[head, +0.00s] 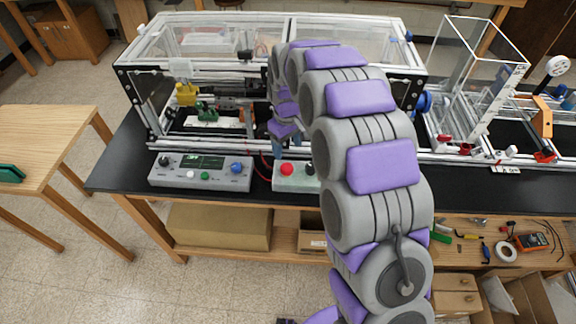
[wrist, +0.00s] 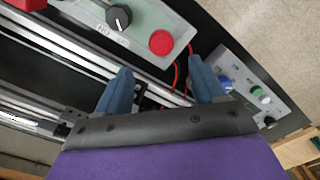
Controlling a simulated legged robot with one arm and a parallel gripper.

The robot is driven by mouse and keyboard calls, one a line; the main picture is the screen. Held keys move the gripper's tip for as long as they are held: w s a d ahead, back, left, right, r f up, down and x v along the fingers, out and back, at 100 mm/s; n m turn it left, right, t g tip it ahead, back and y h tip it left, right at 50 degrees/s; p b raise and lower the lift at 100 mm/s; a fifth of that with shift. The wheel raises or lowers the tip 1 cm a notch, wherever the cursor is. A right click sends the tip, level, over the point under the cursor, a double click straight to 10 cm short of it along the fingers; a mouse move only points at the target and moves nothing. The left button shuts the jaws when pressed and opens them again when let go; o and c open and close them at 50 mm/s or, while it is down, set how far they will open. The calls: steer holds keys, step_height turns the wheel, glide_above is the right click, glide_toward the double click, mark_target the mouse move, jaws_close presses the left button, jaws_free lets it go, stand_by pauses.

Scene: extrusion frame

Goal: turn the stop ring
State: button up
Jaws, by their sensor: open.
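The red round stop button (head: 287,169) sits on a small grey box (head: 283,184) at the bench's front edge. In the wrist view the button (wrist: 161,42) lies beyond the gap between my fingertips, apart from them. No separate ring around it can be made out. A black pointer knob (wrist: 118,17) is on the same box, to the left of the button. My gripper (wrist: 160,72) is open and empty, with its blue fingers spread. In the head view my gripper (head: 284,145) is above and behind the box, partly hidden by my arm.
A clear-walled extrusion frame (head: 210,65) stands behind the box. A larger control panel (head: 200,172) with knobs and buttons is to the left. A red cable (head: 265,168) runs between the boxes. A clear case (head: 472,85) stands at right. The bench's left end is clear.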

mark_target(287, 167)
step_height(287, 167, down, 8)
steer(key=shift+a+r+b, duration=0.1)
steer(key=shift+b, duration=0.4)
steer(key=shift+f, duration=0.8)
steer(key=c, duration=1.1)
